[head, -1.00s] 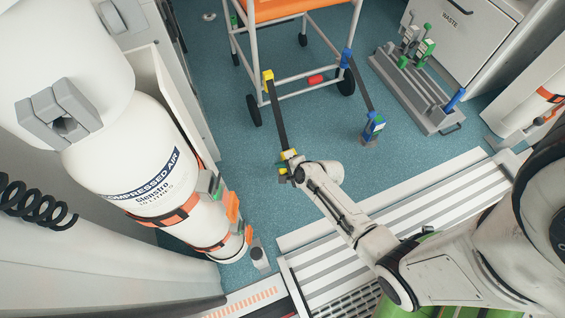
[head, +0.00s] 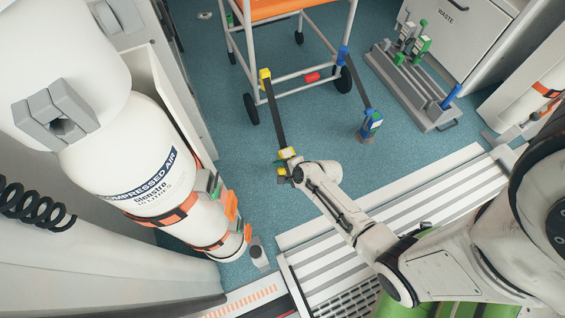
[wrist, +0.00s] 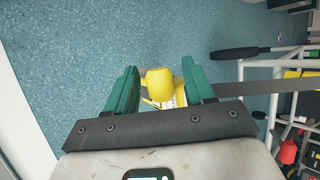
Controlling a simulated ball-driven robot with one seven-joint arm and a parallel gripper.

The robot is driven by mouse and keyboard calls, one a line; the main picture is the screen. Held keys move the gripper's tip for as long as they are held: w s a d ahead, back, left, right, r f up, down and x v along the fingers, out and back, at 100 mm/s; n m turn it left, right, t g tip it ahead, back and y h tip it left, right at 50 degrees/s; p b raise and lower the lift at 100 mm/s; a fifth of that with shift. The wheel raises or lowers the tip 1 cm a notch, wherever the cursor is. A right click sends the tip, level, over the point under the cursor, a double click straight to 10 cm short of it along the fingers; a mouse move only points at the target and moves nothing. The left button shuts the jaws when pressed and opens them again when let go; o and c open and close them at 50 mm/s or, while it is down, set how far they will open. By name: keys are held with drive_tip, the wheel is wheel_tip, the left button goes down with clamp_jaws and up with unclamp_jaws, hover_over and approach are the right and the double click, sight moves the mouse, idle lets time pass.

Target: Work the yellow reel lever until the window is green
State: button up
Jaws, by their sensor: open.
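The yellow reel (head: 287,153) sits on the floor at the near end of a taut dark strap (head: 275,112). The strap runs up to a yellow fitting (head: 265,75) on the chair frame. In the wrist view the yellow lever (wrist: 159,82) stands between the green fingers of my gripper (wrist: 160,66). The fingers are open, one on each side of it; I cannot tell whether either touches it. In the head view my gripper (head: 284,171) is at the reel, partly hidden by my wrist. A pale patch shows beside the lever, but the window's colour cannot be made out.
A blue reel (head: 370,124) holds the other strap to the right. The orange-seated chair (head: 275,10) stands behind. A grey rack (head: 420,95) is at the back right. An air cylinder (head: 165,185) fills the left. The ramp (head: 375,230) lies in front. Blue floor is open between.

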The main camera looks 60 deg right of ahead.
drive_tip(key=p+v, duration=0.5)
drive_tip(key=v, duration=0.6)
drive_tip(key=shift+p, duration=0.3)
